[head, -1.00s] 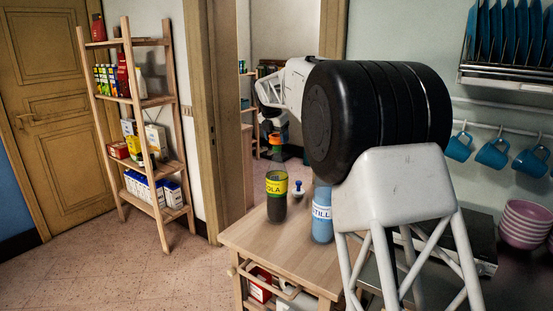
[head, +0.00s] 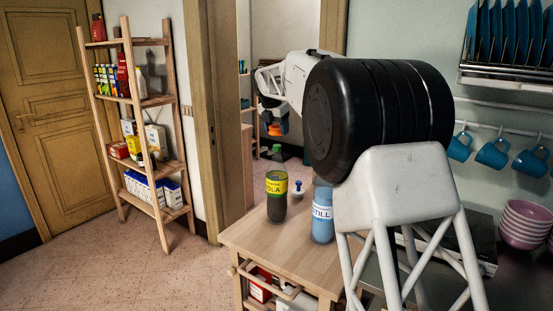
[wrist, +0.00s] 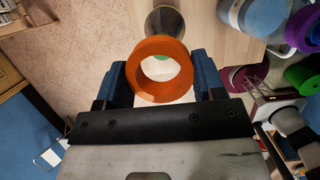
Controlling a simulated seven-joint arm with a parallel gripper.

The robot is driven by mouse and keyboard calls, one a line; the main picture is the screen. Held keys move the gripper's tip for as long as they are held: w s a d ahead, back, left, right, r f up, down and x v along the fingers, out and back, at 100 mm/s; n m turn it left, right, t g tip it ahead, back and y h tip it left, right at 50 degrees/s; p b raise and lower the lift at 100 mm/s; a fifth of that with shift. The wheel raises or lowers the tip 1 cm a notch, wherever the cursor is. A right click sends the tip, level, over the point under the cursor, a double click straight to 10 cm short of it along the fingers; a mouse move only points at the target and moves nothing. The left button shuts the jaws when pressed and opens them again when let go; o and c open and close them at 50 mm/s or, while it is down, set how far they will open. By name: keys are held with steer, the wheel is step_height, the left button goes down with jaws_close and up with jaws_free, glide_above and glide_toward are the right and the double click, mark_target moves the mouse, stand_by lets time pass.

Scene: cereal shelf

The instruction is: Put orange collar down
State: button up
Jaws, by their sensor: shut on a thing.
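The orange collar (wrist: 158,70) is a ring held between the two blue fingers of my gripper (wrist: 160,82) in the wrist view. In the head view my gripper (head: 275,116) holds the collar (head: 275,129) in the air above a cola bottle (head: 276,190). The bottle is dark with a yellow label and a green top, and stands upright on a wooden table (head: 275,240). The collar is clear above the bottle's top. In the wrist view part of the green top shows through the ring's hole.
A blue bottle (head: 322,215) stands on the table right of the cola bottle. A small white and blue item (head: 297,188) stands between them, further back. A wooden shelf (head: 150,102) with boxes and bottles stands at the left. The table's front left is clear.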

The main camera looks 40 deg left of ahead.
steer(key=shift+r, duration=0.35)
